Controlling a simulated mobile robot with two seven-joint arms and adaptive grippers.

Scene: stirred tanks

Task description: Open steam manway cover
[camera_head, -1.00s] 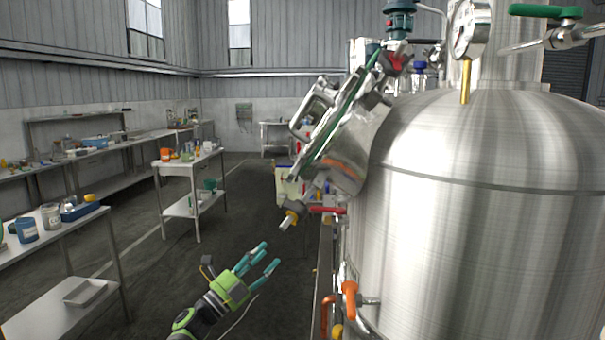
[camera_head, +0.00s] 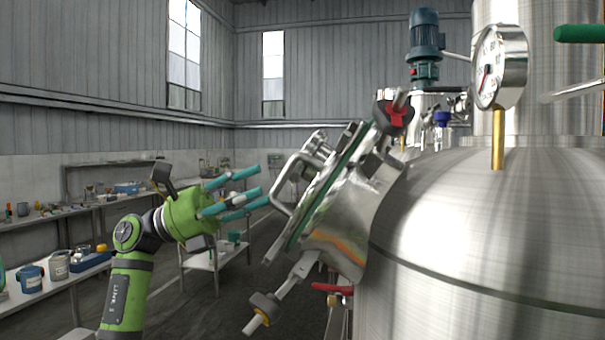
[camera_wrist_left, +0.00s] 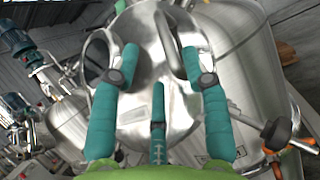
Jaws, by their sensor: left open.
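The manway cover (camera_head: 308,190) is a tilted steel lid with a green gasket edge, closed against the short neck (camera_head: 343,220) on the side of the big tank (camera_head: 450,230). A bent steel handle (camera_head: 283,190) stands out from its face. A swing bolt with a dark knob (camera_head: 262,308) hangs below, and another with a red and black knob (camera_head: 395,113) is at the top. My left gripper (camera_head: 262,190), green with teal fingers, is open just left of the handle. In the left wrist view the cover (camera_wrist_left: 150,70) and handle (camera_wrist_left: 172,45) lie between and beyond the fingers. My right gripper is not in view.
A pressure gauge (camera_head: 499,68) on a brass stem and a green valve handle (camera_head: 580,34) are at the upper right. A blue-green motor (camera_head: 426,45) stands behind. Benches with containers (camera_head: 60,265) line the left. Open floor lies between.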

